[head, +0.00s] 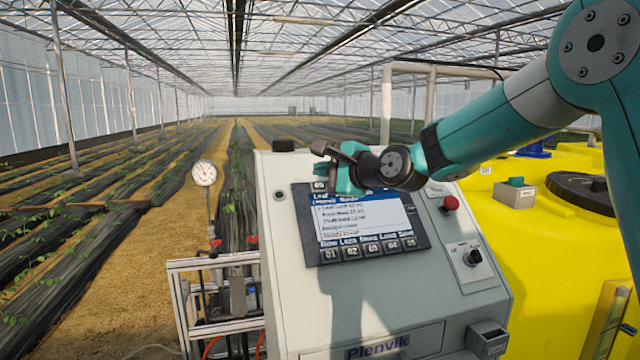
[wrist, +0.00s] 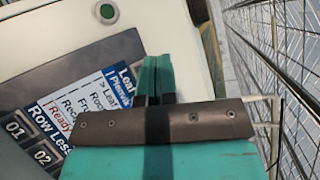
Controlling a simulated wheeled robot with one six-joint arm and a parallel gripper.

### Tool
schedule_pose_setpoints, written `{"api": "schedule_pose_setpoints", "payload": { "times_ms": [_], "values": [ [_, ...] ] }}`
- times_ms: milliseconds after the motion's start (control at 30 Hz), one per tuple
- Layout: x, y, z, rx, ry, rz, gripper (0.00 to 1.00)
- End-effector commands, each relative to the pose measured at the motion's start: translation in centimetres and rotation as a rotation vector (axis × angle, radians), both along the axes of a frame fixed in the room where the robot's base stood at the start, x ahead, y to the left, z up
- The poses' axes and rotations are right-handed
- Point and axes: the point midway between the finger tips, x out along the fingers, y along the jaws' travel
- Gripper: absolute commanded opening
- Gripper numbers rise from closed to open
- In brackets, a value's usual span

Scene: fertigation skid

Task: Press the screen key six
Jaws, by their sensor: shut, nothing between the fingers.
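The screen panel (head: 360,222) is set in the sloping face of a grey cabinet. It shows a text list with a row of keys numbered 01 to 05 below. At its top left edge a small key (head: 319,186) shows beside my gripper; its number is hard to read and may be 06. In the wrist view the closed fingertips (wrist: 157,68) are beside the screen heading; contact cannot be told.
The cabinet (head: 400,295) also carries a red button (head: 450,203), a black knob (head: 472,258) and a green round light (wrist: 107,12). A yellow tank (head: 550,230) stands to the right. A pressure gauge (head: 204,173) on a pipe stands left of the cabinet.

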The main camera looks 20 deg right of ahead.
Motion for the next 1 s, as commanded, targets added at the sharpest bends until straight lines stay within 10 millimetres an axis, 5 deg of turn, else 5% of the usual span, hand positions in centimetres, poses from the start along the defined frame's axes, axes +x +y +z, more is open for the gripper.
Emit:
{"api": "schedule_pose_setpoints", "payload": {
  "times_ms": [367, 867, 1000],
  "values": [
    [-2.0, 0.0, 2.2, 0.000, 0.002, -0.001, 0.00],
    [-2.1, 0.0, 2.2, -0.002, 0.002, 0.001, 0.00],
    [-4.1, 1.4, 0.5, -0.119, 0.017, 0.059, 0.00]
  ]
}}
